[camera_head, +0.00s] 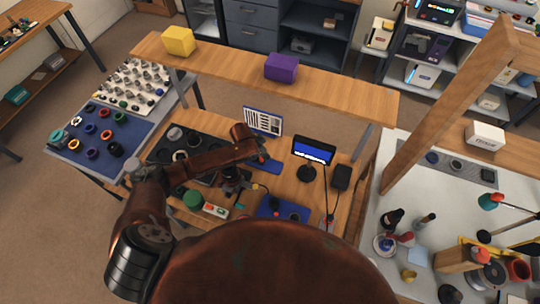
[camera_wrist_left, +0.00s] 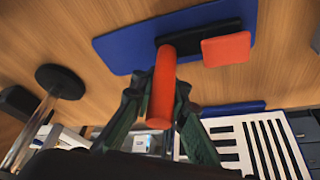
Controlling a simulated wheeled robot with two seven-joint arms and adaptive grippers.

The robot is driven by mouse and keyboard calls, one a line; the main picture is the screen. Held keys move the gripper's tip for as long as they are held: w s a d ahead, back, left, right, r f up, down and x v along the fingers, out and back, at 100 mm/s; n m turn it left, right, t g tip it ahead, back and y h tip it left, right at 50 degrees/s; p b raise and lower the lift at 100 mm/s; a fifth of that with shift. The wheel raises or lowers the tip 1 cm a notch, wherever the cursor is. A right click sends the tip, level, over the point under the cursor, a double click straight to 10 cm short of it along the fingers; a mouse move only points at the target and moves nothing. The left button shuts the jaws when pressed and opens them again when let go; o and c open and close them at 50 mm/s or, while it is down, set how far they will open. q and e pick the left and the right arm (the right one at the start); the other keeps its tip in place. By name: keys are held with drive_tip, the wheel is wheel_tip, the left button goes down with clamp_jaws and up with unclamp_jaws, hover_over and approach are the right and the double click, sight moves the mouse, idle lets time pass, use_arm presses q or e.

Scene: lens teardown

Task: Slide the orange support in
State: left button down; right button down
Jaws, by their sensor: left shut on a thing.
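An orange-red cylinder (camera_wrist_left: 162,88), by its colour the orange support, sits between the fingers of my left gripper (camera_wrist_left: 155,105) in the left wrist view. The gripper is shut on it. Its far end overlaps a black piece (camera_wrist_left: 208,42) on a blue plate (camera_wrist_left: 125,48); I cannot tell whether they touch. An orange-red block (camera_wrist_left: 226,49) lies beside the black piece. In the head view my left gripper (camera_head: 248,187) is small and dark above the wooden bench, and the blue plate (camera_head: 268,212) shows nearer to me. My right gripper is not in view.
A small monitor (camera_head: 313,151) on a round base and a striped chart (camera_head: 262,121) stand behind the work area. A black tray (camera_head: 205,144) and a green round part (camera_head: 193,198) lie to the left. A blue parts table (camera_head: 75,150) stands farther left.

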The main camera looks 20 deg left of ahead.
use_arm(q)
drive_tip(key=shift+a, duration=0.25)
drive_tip(key=c, duration=2.3)
unclamp_jaws()
drive_tip(key=shift+a, duration=0.15)
drive_tip(key=o, duration=0.5)
drive_tip(key=shift+c, duration=0.2)
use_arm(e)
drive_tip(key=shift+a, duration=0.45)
use_arm(q)
drive_tip(key=shift+r, duration=0.2)
drive_tip(key=v, duration=1.1)
drive_tip(key=shift+s+r, duration=0.2)
drive_tip(key=shift+r, duration=0.05)
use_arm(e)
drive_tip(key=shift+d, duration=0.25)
